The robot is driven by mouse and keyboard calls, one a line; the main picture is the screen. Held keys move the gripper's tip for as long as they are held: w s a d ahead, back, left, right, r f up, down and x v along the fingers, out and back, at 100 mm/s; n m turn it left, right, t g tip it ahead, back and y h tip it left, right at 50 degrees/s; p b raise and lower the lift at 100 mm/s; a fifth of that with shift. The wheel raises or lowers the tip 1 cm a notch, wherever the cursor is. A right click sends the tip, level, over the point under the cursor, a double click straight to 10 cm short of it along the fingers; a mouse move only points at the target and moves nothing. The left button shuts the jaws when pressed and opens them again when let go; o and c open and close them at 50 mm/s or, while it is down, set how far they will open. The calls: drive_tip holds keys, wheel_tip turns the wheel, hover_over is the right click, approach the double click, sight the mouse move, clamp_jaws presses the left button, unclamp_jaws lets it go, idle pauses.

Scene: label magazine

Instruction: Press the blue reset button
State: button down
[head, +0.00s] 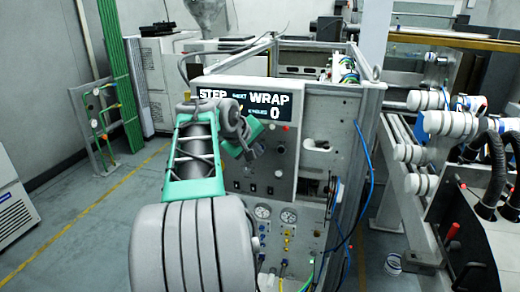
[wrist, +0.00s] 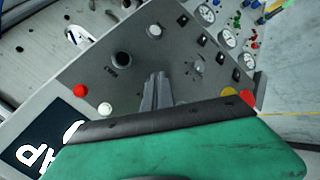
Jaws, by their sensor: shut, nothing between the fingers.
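I cannot make out a blue reset button in either view; my gripper and arm cover part of the grey control panel (head: 285,170). In the wrist view the panel (wrist: 185,60) shows a red button (wrist: 80,90), a white button (wrist: 105,109), a yellow button (wrist: 228,91), another red button (wrist: 247,97) and a black knob (wrist: 122,59). My gripper (wrist: 158,76) is shut and empty, its fingertips in front of the panel's middle. In the head view my gripper (head: 253,151) is just below the display. I cannot tell whether the fingertips touch the panel.
A display (head: 245,105) reading STEP and WRAP sits above the controls. Round gauges (head: 263,211) and fittings are lower on the machine. Blue hoses (head: 369,185) hang at its right side. White rollers (head: 425,100) stand farther right. The floor at left is clear.

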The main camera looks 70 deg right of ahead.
drive_tip(key=shift+s+a, duration=0.1)
drive_tip(key=shift+a, duration=0.6)
drive_tip(key=shift+s+a+b, duration=0.2)
drive_tip(key=shift+a+b, duration=0.15)
drive_tip(key=shift+a, duration=0.9)
drive_tip(key=shift+s+a+b, duration=0.15)
drive_tip(key=shift+a+b, duration=0.2)
drive_tip(key=shift+a, duration=0.85)
